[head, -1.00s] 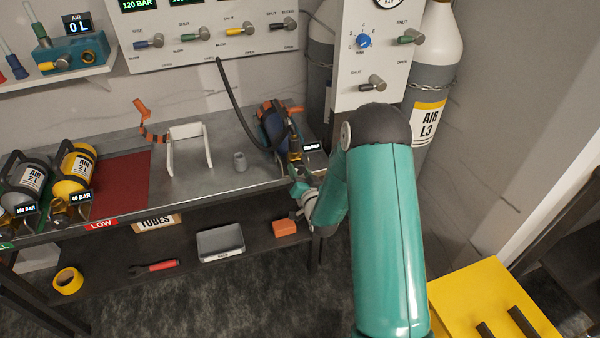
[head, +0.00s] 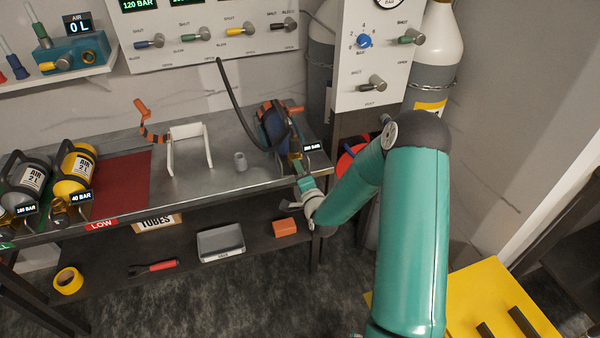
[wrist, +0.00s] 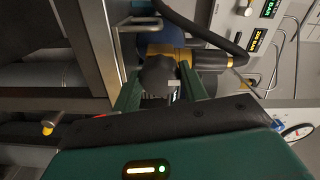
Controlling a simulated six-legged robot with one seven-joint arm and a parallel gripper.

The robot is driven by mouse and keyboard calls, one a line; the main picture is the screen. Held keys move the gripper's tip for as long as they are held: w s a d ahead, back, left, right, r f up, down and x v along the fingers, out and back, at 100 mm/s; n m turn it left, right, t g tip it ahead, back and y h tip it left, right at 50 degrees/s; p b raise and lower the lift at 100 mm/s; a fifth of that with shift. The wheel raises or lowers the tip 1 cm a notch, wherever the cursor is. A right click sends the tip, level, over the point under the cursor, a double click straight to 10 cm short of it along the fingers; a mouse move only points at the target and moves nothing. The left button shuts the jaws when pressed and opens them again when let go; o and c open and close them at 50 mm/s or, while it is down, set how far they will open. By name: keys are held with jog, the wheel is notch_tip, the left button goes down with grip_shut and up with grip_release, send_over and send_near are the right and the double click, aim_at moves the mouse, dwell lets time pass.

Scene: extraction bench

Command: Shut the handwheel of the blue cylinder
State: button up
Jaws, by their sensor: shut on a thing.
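The blue cylinder (head: 268,130) lies at the right end of the bench in the head view, with a brass-coloured valve (head: 294,146) facing the front edge. It also shows in part at the top of the wrist view (wrist: 147,46). The dark round handwheel (wrist: 158,75) is on the near side of the yellow valve body (wrist: 168,52). My gripper (wrist: 160,88) has its two green fingers on either side of the handwheel and is shut on it. In the head view my gripper (head: 302,176) is at the valve, and the handwheel is too small to make out.
A display reading about 300 BAR (head: 312,147) stands beside the valve. The lower shelf (head: 180,250) runs beneath.

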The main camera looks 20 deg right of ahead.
jog(key=shift+m, duration=0.4)
jog(key=o, duration=1)
jog(key=shift+s, duration=0.15)
jog(key=s, duration=1.3)
jog(key=shift+s, duration=0.3)
